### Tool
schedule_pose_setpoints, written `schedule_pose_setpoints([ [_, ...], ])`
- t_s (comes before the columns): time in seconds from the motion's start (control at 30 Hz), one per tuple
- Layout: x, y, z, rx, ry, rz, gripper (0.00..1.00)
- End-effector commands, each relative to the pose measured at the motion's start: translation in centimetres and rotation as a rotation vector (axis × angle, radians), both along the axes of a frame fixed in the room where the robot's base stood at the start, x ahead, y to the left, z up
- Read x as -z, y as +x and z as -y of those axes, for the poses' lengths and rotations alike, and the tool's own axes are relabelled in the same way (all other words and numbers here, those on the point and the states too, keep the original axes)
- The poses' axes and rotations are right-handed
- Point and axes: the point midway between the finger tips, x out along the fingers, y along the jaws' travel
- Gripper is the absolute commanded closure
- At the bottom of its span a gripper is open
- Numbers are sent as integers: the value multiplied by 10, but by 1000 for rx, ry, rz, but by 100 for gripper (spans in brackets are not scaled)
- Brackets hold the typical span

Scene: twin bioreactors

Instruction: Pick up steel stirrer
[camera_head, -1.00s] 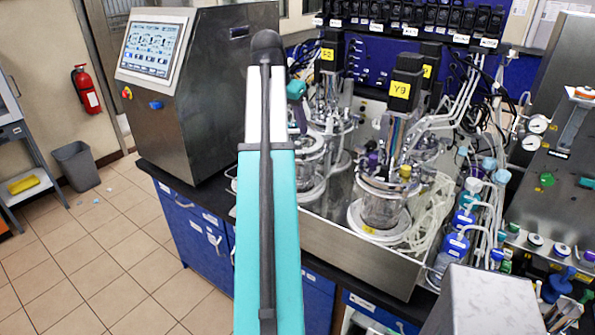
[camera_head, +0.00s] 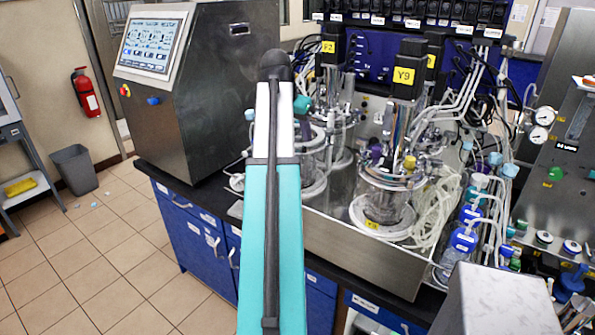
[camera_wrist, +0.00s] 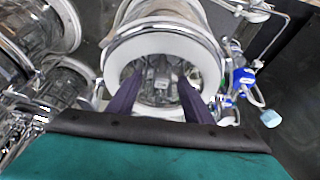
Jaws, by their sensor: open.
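In the wrist view the two dark purple fingers of my gripper (camera_wrist: 157,103) are apart, with nothing held between them. Ahead of them is a round glass vessel with a thick white ring (camera_wrist: 207,62). Shiny metal parts (camera_wrist: 161,76) show inside the ring, in line with the gap between the fingers. I cannot tell whether the steel stirrer is among them. In the head view my teal arm stands in front of the bioreactors, and my gripper cannot be made out there. The glass vessel labelled Y9 (camera_head: 385,210) stands right of my arm, with another vessel (camera_head: 312,165) close behind the arm.
Both vessels stand in a steel tray (camera_head: 350,262) on the bench. A control cabinet (camera_head: 212,100) with a screen is at left. Tubing (camera_head: 435,210), blue-capped bottles (camera_head: 463,240) and a gauge panel (camera_head: 560,170) crowd the right.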

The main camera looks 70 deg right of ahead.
Motion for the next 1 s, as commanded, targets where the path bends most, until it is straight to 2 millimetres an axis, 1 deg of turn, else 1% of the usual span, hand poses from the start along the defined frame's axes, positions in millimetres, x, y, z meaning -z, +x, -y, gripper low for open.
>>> schedule_pose_setpoints([
  [0.07, 3, 0, 1, 0, 0, 0, 54],
  [0.43, 3, 0, 1, -1, 0, 0, 54],
  [0.57, 8, 0, 2, -1, 1, 0, 54],
  [1.0, 42, 0, 12, -1, 1, -1, 54],
])
